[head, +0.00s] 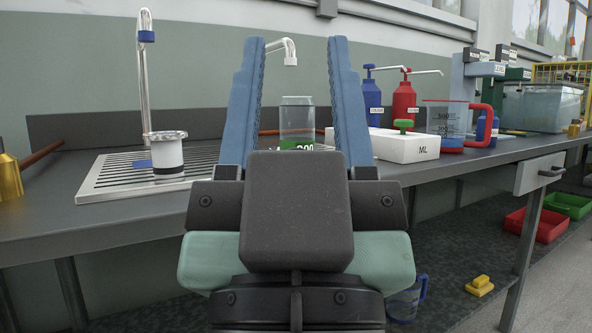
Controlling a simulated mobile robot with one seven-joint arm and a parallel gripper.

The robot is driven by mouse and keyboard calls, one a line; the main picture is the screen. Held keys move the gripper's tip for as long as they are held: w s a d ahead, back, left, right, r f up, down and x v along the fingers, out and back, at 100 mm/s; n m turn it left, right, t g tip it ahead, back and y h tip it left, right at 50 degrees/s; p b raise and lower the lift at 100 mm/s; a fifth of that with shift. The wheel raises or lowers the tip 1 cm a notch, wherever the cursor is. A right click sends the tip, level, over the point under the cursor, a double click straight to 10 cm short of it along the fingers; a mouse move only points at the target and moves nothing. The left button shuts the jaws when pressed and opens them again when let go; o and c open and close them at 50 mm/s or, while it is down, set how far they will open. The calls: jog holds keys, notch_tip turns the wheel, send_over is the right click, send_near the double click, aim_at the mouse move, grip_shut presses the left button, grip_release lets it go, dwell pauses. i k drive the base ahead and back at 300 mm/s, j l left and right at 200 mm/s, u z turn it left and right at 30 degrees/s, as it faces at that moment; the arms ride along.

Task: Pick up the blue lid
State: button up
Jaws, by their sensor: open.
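My gripper (295,45) is in the middle of the head view, pointing away over the bench. Its two blue fingers are wide apart with nothing held between them. A clear jar (296,118) with a green label shows between the fingers, farther back.
A tap (144,80) stands behind the drainboard. Blue (371,97) and red (404,103) pump bottles, a white box (408,147) and a red-handled jug (446,121) stand right. A brass object (9,177) is far left. The bench front between drainboard and box looks clear.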

aim_at(173, 134)
jog(key=j+z, duration=0.25)
jog(key=j, duration=0.65)
jog(key=j+z, duration=0.25)
jog(key=j, duration=0.7)
jog(key=i, duration=0.05)
